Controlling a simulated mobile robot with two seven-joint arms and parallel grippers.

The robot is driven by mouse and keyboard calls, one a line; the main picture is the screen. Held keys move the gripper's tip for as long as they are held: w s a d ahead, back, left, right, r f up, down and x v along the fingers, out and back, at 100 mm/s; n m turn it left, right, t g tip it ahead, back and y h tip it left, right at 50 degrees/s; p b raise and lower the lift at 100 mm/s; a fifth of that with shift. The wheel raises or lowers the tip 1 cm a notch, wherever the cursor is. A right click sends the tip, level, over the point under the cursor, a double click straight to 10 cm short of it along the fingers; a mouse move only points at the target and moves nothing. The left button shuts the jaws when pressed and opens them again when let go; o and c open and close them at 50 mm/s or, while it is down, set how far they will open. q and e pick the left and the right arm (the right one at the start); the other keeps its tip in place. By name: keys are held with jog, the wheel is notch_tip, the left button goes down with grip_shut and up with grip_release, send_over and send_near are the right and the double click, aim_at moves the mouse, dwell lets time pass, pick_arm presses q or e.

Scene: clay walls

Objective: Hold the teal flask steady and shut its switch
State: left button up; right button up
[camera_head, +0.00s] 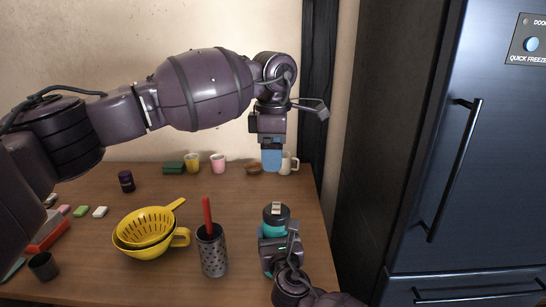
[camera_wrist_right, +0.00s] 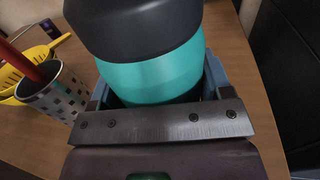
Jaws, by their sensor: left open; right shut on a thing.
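The teal flask (camera_head: 273,229) stands upright near the right side of the table, with a dark lid (camera_head: 268,215). A small beige switch (camera_head: 277,208) shows on the lid. My right gripper (camera_head: 276,247) is shut on the flask's body, below the lid. In the right wrist view the flask (camera_wrist_right: 152,73) sits between blue fingers, and the lid's top is cut off. My left gripper (camera_head: 272,162) is open and empty, pointing down, higher in the picture than the flask and apart from it. The gap between its fingers is hard to see from here.
A perforated holder (camera_head: 213,255) with a red-handled tool stands left of the flask. A yellow colander (camera_head: 146,228) lies farther left. Cups (camera_head: 218,163) and a white mug (camera_head: 288,164) stand at the back. A dark fridge (camera_head: 450,150) is on the right.

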jog(key=o, duration=1.2)
jog(key=shift+o, duration=0.2)
jog(key=shift+s, duration=0.1)
